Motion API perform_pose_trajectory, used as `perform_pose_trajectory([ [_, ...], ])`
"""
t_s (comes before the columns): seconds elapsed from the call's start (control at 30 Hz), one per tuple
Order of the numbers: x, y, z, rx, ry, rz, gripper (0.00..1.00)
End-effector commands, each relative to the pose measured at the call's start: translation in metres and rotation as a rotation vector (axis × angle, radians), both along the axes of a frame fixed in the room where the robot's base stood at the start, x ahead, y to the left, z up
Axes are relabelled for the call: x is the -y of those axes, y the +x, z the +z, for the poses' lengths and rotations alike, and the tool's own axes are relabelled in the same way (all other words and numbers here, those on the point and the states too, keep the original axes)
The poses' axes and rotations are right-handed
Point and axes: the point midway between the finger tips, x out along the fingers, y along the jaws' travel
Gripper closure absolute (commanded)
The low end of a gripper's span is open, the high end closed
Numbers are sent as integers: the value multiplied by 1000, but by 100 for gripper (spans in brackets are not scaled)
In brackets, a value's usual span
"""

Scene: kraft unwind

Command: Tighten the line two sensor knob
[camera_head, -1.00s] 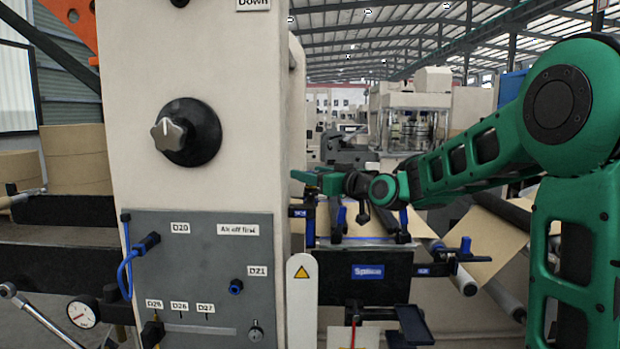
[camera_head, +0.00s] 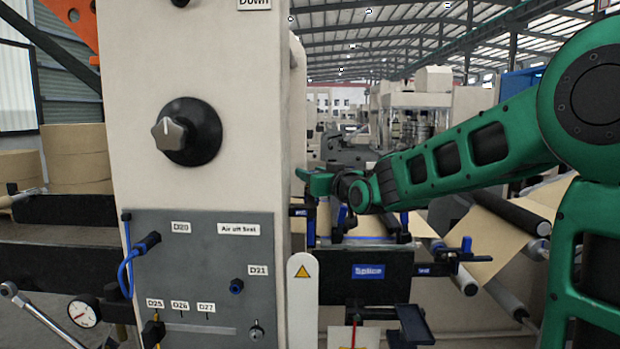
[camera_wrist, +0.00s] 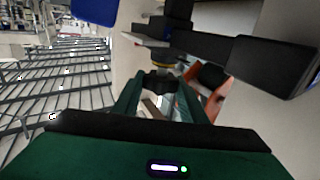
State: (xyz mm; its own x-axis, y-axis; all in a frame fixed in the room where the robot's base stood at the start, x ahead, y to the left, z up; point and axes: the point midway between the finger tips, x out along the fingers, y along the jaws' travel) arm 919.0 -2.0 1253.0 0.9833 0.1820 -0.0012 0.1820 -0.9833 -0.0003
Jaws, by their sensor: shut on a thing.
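In the wrist view, a dark lobed knob (camera_wrist: 159,82) with a yellowish ring behind it sits between the two green fingers of my gripper (camera_wrist: 160,98). The fingers are shut on it. No label shows on it, so I cannot tell its line number. In the head view, my gripper (camera_head: 303,174) points left at the right edge of the pale machine column, and its tips are partly out of sight. The held knob cannot be made out in the head view.
The pale column (camera_head: 240,110) carries a large grey-and-black knob (camera_head: 187,132) and a grey panel (camera_head: 203,275) with a blue hose. The black splice bar (camera_head: 365,275) and blue-handled clamps lie below my wrist. Dark blocks (camera_wrist: 275,65) stand close to my gripper in the wrist view.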

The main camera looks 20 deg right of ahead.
Motion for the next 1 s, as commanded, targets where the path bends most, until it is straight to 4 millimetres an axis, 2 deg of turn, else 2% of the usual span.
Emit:
perform_pose_trajectory([
  [0.5, -4, 0, 2, 4, 0, -239, 84],
  [1.0, -2, 0, 3, 7, 2, -317, 84],
])
